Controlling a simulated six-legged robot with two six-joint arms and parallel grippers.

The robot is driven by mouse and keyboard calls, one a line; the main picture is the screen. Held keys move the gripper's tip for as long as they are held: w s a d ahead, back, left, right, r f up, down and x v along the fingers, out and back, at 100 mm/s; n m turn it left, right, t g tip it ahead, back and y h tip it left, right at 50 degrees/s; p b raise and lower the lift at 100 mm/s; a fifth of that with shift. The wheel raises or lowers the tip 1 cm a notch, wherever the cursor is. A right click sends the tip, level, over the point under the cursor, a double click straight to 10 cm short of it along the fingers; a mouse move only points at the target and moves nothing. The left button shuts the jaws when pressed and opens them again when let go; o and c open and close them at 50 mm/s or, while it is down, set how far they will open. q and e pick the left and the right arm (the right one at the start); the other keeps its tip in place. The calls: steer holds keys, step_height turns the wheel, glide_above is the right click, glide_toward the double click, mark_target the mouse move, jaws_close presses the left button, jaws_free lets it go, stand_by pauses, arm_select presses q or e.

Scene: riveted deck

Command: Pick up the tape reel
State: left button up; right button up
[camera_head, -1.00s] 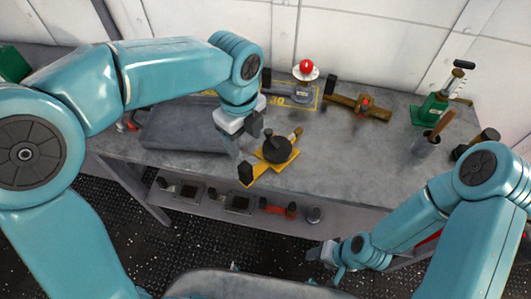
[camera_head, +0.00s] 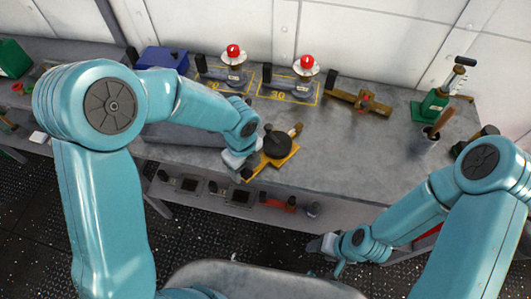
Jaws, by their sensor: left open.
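The tape reel (camera_head: 279,146) appears to be the yellow-framed piece with a black round drum, a small knob and a wooden handle. It lies near the front edge of the grey bench. My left gripper (camera_head: 246,168) is open at the reel's left end, by its dark end block. The jaws are small and partly hidden, so I cannot tell whether they touch it or surround that end. My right gripper (camera_head: 321,245) is low in front of the bench, away from the reel. Its jaws are too small and dark to read.
Two red-topped gauges (camera_head: 233,60) (camera_head: 306,70) stand on yellow-marked spots behind the reel. A brass-brown tool (camera_head: 358,102) lies to the right, then a green tool (camera_head: 433,104) and a cup (camera_head: 428,141). The bench right of the reel is clear.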

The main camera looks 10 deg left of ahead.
arm_select(q)
steer(key=shift+w+d+f, duration=0.1)
steer(key=shift+f, duration=0.35)
steer(key=shift+r, duration=0.1)
steer(key=shift+c, duration=0.9)
jaws_close()
steer(key=shift+r, duration=0.1)
